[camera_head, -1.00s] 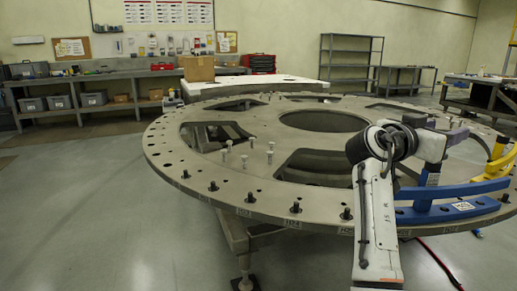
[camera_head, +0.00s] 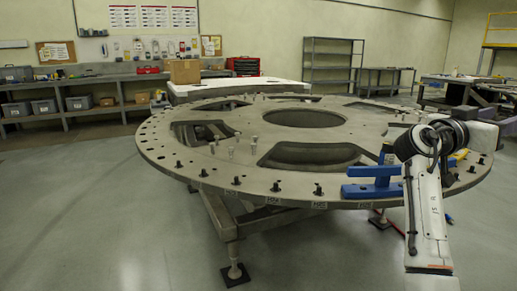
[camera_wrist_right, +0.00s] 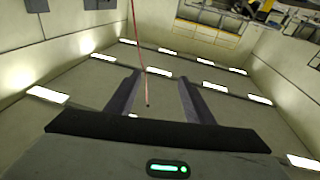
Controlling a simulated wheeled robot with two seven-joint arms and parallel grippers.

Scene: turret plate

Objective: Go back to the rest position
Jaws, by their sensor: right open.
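My right gripper (camera_wrist_right: 149,98) is open in the right wrist view, with two dark fingers apart and nothing between them. It points at the room's wall and lights. In the head view my right arm (camera_head: 428,205) is folded up at the right, in front of the plate's right edge; its fingertips cannot be made out there. The large round turret plate (camera_head: 225,180) lies flat on a stand. A blue piece (camera_head: 372,190) sits at the plate's near right rim, partly hidden by my arm. My left gripper is not in view.
Short metal pegs stand on the plate and along its rim. The stand's foot (camera_head: 235,272) is on the floor in front. Shelving (camera_head: 333,65) and a workbench (camera_head: 120,78) stand at the back wall. The floor at the left is clear.

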